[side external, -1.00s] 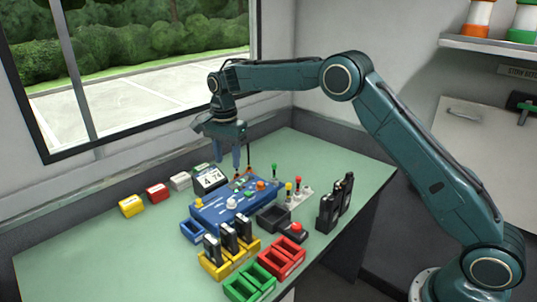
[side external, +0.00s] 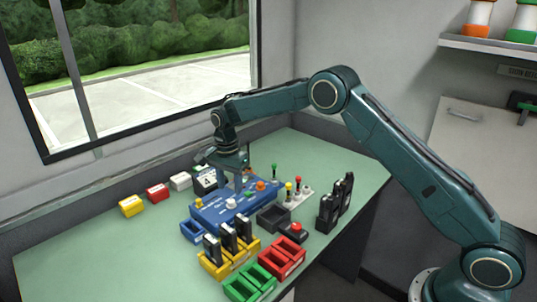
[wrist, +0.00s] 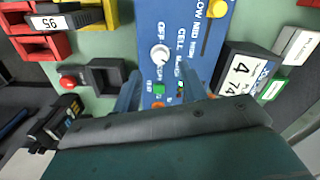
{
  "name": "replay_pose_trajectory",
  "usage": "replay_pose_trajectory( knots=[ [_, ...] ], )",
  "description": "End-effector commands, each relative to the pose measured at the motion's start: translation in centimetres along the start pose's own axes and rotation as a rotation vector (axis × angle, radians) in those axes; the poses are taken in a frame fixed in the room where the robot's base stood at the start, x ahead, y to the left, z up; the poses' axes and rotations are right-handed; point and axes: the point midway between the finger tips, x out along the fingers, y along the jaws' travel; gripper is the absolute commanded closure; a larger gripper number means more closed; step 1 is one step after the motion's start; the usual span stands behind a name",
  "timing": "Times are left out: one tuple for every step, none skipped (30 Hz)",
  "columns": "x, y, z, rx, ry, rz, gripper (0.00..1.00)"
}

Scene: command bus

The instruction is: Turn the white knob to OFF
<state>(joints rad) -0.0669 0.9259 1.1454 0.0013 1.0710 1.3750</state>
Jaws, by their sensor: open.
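The white knob (side external: 231,203) stands on the blue console (side external: 212,219) on the green table. My gripper (side external: 239,190) is above the console, pointing down, behind the white knob in the side view. In the wrist view my gripper (wrist: 159,80) is open, one finger on each side of the knob's line. The fingers are apart from the knob and hold nothing. The gripper hides part of the console's back.
A dark empty tray (side external: 273,218), levers (side external: 298,181), black radios (side external: 328,212) and red bins (side external: 289,256) stand to the right. The table's front left is clear.

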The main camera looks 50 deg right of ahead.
Motion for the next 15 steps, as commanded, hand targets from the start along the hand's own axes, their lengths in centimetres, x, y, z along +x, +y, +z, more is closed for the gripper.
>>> replay_pose_trajectory(
  knots=[
    [0.9,0.0,0.0,0.0,0.0,0.002,0.58],
    [1.4,0.1,0.0,0.0,0.0,0.003,0.58],
    [1.9,0.1,0.0,0.0,0.0,0.003,0.58],
    [2.3,0.0,0.0,0.0,0.0,0.002,0.58],
    [2.6,0.0,0.0,0.0,0.0,0.002,0.58],
    [3.1,0.0,0.0,0.0,0.0,0.002,0.58],
    [3.4,0.0,0.0,0.0,0.0,0.002,0.58],
    [3.7,0.0,0.0,0.0,0.0,0.001,0.58],
    [4.0,0.0,0.0,0.0,0.0,0.001,0.58],
    [4.2,0.0,0.0,0.0,0.0,0.001,0.58],
    [4.3,0.0,0.0,0.0,0.0,0.0,0.58],
    [4.5,0.0,0.0,0.0,0.0,0.0,0.58],
    [4.6,0.0,0.0,0.0,0.0,0.0,0.58],
    [4.7,0.0,0.0,0.0,0.0,0.0,0.58],
    [4.8,0.0,0.0,0.0,0.0,0.0,0.58]
  ],
)
